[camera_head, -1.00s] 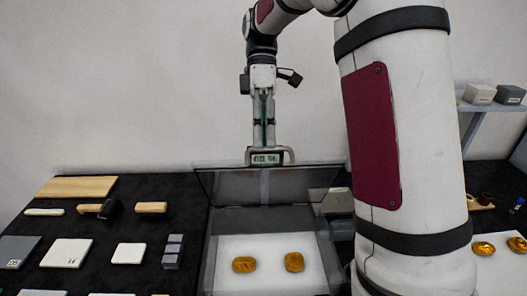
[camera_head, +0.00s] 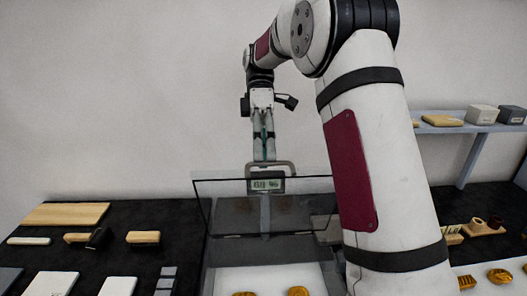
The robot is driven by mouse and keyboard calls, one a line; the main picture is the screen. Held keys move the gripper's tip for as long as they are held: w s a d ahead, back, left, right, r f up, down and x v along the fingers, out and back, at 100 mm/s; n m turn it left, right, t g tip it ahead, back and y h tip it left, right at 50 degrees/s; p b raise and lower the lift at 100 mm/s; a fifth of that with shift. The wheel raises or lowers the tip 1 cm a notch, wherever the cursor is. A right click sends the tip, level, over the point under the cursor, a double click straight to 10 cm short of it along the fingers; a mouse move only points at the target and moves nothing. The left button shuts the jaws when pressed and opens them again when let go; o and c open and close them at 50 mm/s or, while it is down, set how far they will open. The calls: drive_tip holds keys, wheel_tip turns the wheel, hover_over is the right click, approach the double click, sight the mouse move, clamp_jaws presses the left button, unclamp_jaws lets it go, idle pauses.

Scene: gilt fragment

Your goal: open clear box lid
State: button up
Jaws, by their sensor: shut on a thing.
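The clear box (camera_head: 208,280) stands on the dark table, with its front cut off by the picture's lower edge. Its clear, dark-edged lid (camera_head: 225,205) is raised and tilted up at the back of the box. A pale handle (camera_head: 292,168) and a small digital display (camera_head: 267,185) sit at the lid's upper edge. My gripper (camera_head: 264,158) points down and is shut on the handle. Its fingertips are small in this view. Two gold pieces, one on the left (camera_head: 244,294) and one on the right (camera_head: 299,291), lie on the white floor inside the box.
My arm covers the box's right side. Left of the box are a wooden board (camera_head: 66,214), a black-headed mallet (camera_head: 98,238), a wooden block (camera_head: 143,237) and pale tiles (camera_head: 118,285). A shelf (camera_head: 465,128) with small boxes stands at the right. More gold pieces (camera_head: 499,275) lie below it.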

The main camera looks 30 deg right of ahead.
drive_tip(key=shift+o, duration=0.7)
drive_tip(key=shift+w+d+f, duration=0.2)
drive_tip(key=shift+d+f, duration=0.05)
drive_tip(key=shift+f, duration=0.25)
drive_tip(key=shift+s+r, duration=0.1)
drive_tip(key=shift+c, duration=0.4)
